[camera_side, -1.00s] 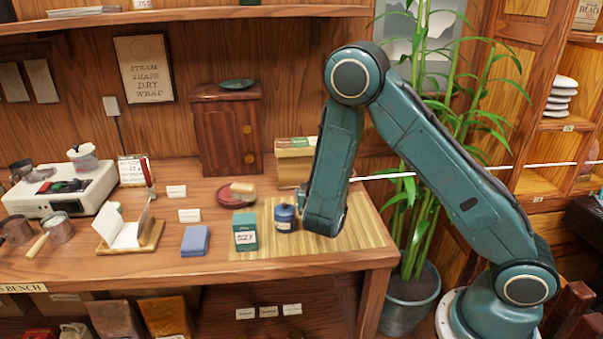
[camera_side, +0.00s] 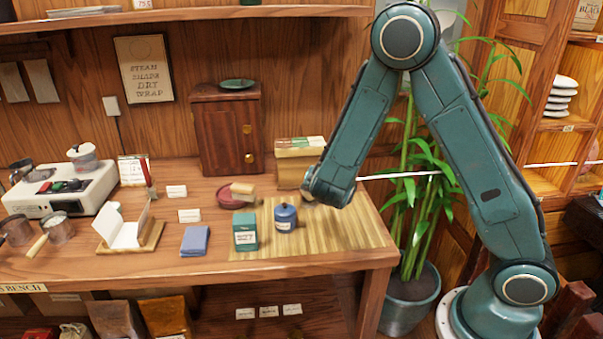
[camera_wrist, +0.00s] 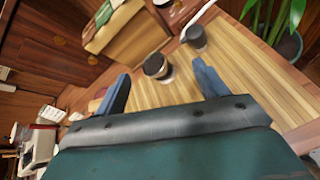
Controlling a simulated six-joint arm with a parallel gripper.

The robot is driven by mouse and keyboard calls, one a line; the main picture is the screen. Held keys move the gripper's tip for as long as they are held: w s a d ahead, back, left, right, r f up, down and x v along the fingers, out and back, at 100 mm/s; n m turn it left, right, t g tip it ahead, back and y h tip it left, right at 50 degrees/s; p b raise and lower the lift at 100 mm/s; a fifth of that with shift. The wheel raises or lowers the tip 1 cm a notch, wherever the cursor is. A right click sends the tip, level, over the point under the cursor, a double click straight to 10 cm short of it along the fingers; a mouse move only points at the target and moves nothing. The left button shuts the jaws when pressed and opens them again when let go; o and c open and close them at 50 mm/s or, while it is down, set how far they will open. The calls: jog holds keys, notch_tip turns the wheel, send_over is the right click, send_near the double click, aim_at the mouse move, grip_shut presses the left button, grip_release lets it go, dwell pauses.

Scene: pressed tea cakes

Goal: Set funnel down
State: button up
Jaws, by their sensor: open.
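My gripper (camera_wrist: 161,68) is open in the wrist view, with its two blue-grey fingers apart. Between and beyond the fingertips stands a small dark-topped cup-like piece (camera_wrist: 157,66) with a paler lower part on the slatted mat. A second dark round piece (camera_wrist: 195,37) stands farther off near the mat's edge. I cannot tell which of these, if either, is the funnel. In the side view my wrist is low over the back of the bamboo mat (camera_side: 350,236), and its fingers are mostly hidden.
A blue lidded jar (camera_side: 285,219) and a green box (camera_side: 245,232) stand on the mat's left part. A red dish (camera_side: 232,198) lies behind them. A wooden box (camera_side: 294,172) stands close behind my wrist. The mat's front right is clear.

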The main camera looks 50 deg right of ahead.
jog(key=s+a+r+m+y, duration=0.3)
jog(key=s+a+r+m, duration=0.1)
jog(key=s+m, duration=0.3)
jog(key=s+a+r+m+g+y, duration=0.1)
jog(key=s+a+r+m+y, duration=0.2)
jog(key=s+r+m, duration=0.3)
jog(key=s+a+r+m+g+y, duration=0.1)
jog(key=s+a+r+m+y, duration=0.2)
jog(key=s+a+r+m, duration=0.2)
jog(key=s+m, duration=0.3)
jog(key=s, duration=0.4)
jog(key=shift+r, duration=0.4)
